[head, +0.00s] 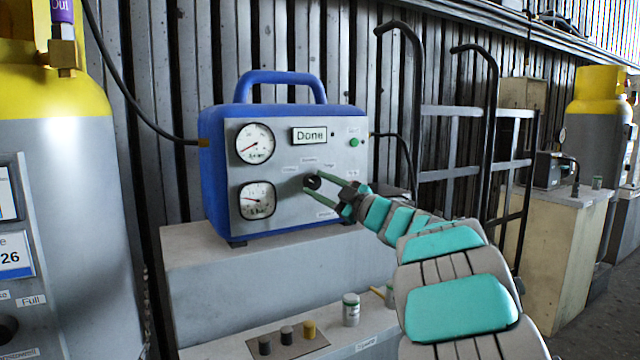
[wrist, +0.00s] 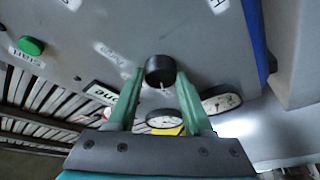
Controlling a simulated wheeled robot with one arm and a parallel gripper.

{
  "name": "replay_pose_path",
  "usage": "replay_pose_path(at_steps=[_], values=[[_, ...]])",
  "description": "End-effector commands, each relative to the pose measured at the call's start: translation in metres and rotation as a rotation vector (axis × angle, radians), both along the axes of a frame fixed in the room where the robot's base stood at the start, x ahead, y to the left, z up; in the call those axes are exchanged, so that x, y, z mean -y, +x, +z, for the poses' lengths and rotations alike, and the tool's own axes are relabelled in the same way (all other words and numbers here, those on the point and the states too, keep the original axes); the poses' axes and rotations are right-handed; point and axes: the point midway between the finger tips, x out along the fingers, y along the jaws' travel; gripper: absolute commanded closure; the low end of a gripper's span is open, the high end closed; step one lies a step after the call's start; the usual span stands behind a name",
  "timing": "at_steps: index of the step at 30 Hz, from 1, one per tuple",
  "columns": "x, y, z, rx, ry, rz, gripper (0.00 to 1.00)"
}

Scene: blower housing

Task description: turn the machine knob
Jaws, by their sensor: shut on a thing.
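The machine (head: 285,160) is a blue case with a grey front panel, standing on a grey block in the head view. Its black knob (head: 313,182) sits near the middle of the panel, under a display reading "Done" (head: 309,135). In the wrist view the knob (wrist: 160,71) is a short black cylinder with a pale mark on its face. My gripper (head: 310,188) reaches it from the right, and its two green fingers (wrist: 158,85) are on either side of the knob, shut on it. The fingers hide part of the panel labels.
Two round gauges (head: 255,144) and a green button (head: 353,142) are on the panel. A hose (head: 125,98) joins the case at left, near a large yellow-topped cylinder (head: 60,130). Small jars (head: 351,309) stand on the ledge below. Black hand-truck frames (head: 418,110) stand at right.

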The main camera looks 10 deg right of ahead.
Motion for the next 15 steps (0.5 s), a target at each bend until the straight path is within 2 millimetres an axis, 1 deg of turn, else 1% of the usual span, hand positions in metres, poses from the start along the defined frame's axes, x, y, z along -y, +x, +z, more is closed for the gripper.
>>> replay_pose_path(at_steps=[6, 15], values=[[-0.0006, -0.0003, 0.0019, 0.019, -0.051, 0.002, 1.0], [-0.0013, -0.0003, 0.0014, 0.023, -0.064, 0.004, 1.0]])
